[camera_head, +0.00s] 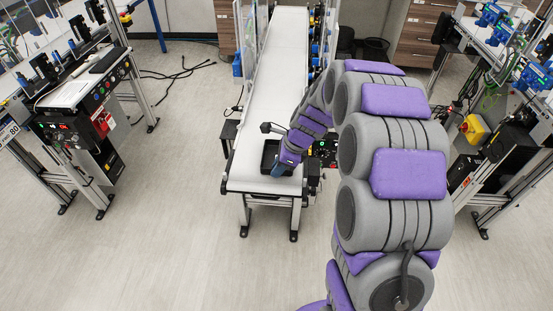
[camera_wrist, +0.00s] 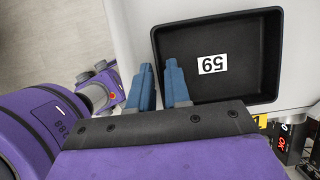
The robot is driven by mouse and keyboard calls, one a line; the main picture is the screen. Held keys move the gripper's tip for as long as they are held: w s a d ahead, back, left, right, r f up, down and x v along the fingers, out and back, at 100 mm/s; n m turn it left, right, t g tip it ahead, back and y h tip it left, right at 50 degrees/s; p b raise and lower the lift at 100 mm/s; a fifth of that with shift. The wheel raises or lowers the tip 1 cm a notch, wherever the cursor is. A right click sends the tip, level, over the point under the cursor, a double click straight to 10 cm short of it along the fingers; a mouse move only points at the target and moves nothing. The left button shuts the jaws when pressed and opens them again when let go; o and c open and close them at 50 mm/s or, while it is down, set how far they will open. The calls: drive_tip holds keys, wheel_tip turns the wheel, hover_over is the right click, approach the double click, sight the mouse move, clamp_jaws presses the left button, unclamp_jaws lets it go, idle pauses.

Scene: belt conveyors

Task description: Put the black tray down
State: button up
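The black tray (camera_wrist: 262,55) is an open rectangular box with a white label reading 59, upside down in the wrist view, on its floor. In the head view the tray (camera_head: 269,152) is at the near end of the white conveyor belt, level; I cannot tell whether it touches the belt. My gripper (camera_wrist: 163,78) has two blue fingers on either side of the tray's left wall in the wrist view, with only a narrow gap between them. It appears shut on that wall. In the head view my gripper (camera_head: 282,170) is at the tray's near right side, partly hiding it.
The white conveyor belt (camera_head: 272,80) runs away from me, clear beyond the tray. A control box (camera_head: 325,150) with lit buttons stands at its right side. Workbenches stand at left (camera_head: 85,100) and right (camera_head: 500,140). Open floor (camera_head: 150,230) lies at the left.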

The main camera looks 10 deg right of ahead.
drive_tip(key=shift+d, duration=0.5)
drive_tip(key=shift+a+f, duration=0.1)
drive_tip(key=shift+a, duration=0.75)
clamp_jaws()
drive_tip(key=shift+d, duration=0.5)
